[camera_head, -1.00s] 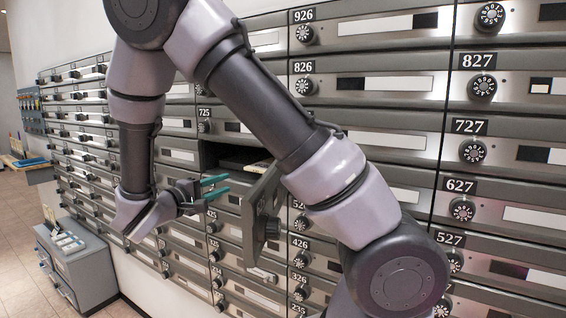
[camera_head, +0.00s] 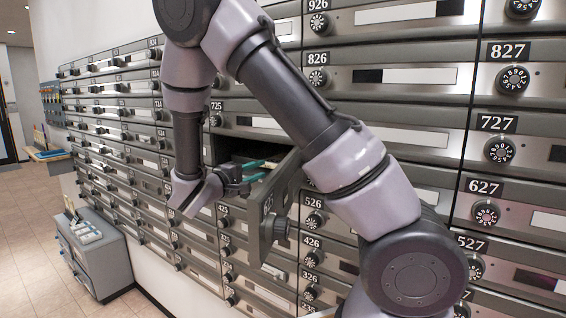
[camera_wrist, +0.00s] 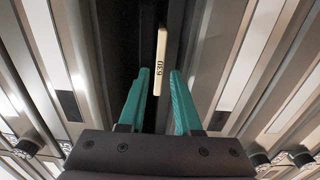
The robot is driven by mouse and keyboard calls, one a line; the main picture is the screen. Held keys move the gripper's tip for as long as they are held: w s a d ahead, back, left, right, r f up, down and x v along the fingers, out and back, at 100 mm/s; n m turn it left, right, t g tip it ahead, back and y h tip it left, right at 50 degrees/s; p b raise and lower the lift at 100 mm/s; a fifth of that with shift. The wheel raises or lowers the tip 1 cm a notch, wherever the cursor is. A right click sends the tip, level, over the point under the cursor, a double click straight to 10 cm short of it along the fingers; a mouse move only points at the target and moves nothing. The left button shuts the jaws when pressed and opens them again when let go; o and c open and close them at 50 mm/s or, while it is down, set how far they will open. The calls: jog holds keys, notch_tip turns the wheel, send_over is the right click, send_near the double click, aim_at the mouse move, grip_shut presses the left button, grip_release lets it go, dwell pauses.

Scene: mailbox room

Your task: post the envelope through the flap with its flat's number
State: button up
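A narrow cream item marked 630 (camera_wrist: 160,62), which looks like the envelope seen nearly edge-on, stands in a dark open compartment in the wrist view. Its lower end lies between the tips of my teal-fingered gripper (camera_wrist: 158,73). The fingers are apart, with a gap on each side of the item. In the head view my gripper (camera_head: 267,170) is at the mouth of the open compartment (camera_head: 232,147) below 725. The open door (camera_head: 268,215) stands out on its right and hides part of the inside. I see no flap numbered 630 in the head view.
The wall of mailboxes carries dials and number plates such as 826 (camera_head: 318,57), 727 (camera_head: 497,123) and 526 (camera_head: 313,202). A grey cabinet (camera_head: 95,255) stands on the floor at the left. A small shelf (camera_head: 48,154) is farther back. The tiled floor (camera_head: 35,240) at left is clear.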

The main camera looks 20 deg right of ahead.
aim_at(268, 165)
jog(key=shift+x, duration=2.6)
grip_shut()
jog(key=shift+r, duration=0.25)
jog(key=shift+s+a, duration=0.1)
jog(key=v, duration=1.8)
jog(key=shift+s+a, duration=0.25)
jog(key=shift+a, duration=0.05)
